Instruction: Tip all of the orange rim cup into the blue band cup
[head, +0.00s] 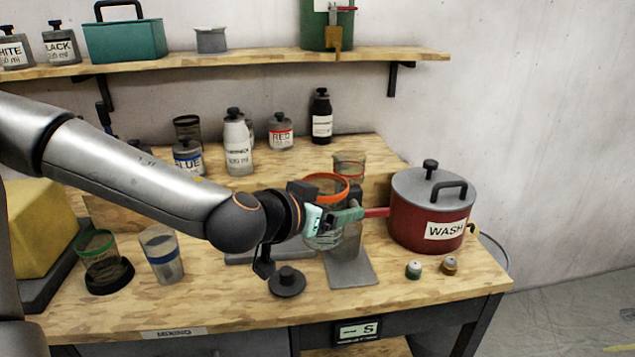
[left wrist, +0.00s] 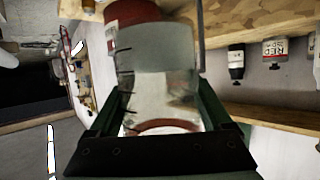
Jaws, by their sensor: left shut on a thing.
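The orange rim cup (head: 325,188) is clear with an orange ring at its top and looks upright. My left gripper (head: 340,217) is shut around its side; the fingers hide part of its body. In the left wrist view the clear wall of the orange rim cup (left wrist: 165,90), with dark scale marks, fills the space between the fingers of my left gripper (left wrist: 158,105). I cannot tell its contents, or whether it touches the surface below. The blue band cup (head: 162,262) stands upright at the front left of the bench, apart from the gripper. My right gripper is not in view.
A green rim cup (head: 97,258) sits in a black holder left of the blue band cup. A red WASH pot (head: 418,222) stands close right of my gripper. A black knobbed lid (head: 287,283) and two small jars (head: 414,270) lie in front. Bottles stand behind.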

